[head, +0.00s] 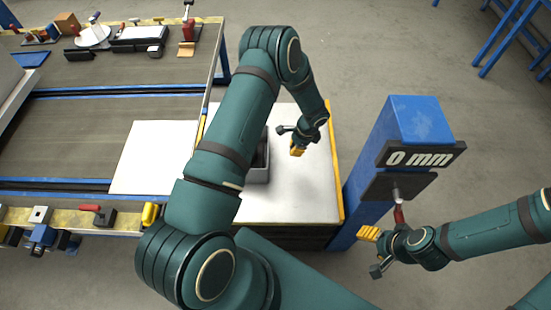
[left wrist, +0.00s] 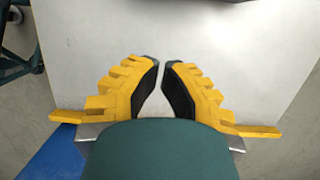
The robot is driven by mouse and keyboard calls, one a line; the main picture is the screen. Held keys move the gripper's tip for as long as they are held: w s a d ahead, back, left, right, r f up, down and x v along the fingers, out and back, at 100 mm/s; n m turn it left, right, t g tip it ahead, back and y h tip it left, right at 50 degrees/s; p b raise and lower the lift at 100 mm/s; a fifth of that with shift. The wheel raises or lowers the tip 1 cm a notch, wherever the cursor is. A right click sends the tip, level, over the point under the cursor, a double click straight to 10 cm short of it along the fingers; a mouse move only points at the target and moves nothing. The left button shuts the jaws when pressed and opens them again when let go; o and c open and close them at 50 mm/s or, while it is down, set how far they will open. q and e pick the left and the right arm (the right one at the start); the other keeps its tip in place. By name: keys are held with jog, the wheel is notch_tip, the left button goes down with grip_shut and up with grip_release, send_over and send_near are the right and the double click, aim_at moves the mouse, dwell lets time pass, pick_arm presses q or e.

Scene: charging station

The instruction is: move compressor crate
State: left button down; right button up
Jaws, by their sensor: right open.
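A dark grey crate (head: 258,172) sits on the white-topped table (head: 300,205) in the head view. My left arm covers most of it, and its contents cannot be made out. My left gripper (head: 297,149) is over the white top, to the right of the crate and apart from it. In the left wrist view its yellow fingers (left wrist: 161,65) nearly meet at the tips, with nothing between them. My right gripper (head: 371,252) is open, at the lower right beside the blue post.
The blue post (head: 416,118) carries a "0 mm" sign (head: 425,154) and a red-handled part (head: 399,212). A workbench (head: 150,70) with tools, a white sheet (head: 152,158) and clamps (head: 97,212) stands to the left. Open floor (head: 370,45) lies behind.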

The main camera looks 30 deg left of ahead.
pick_arm(q)
jog(key=x, duration=0.3)
jog(key=b+x, duration=0.1)
jog(key=x, duration=0.3)
jog(key=a+x, duration=0.1)
jog(key=x, duration=0.2)
jog(key=shift+w+a+f+b, duration=0.15)
jog(key=shift+w+f+b, duration=0.05)
jog(key=shift+w+b, duration=0.2)
jog(key=s+a, duration=0.1)
jog(key=a, duration=0.2)
jog(key=shift+s+r, duration=0.35)
jog(key=shift+s+a, duration=0.1)
jog(key=shift+a, duration=0.15)
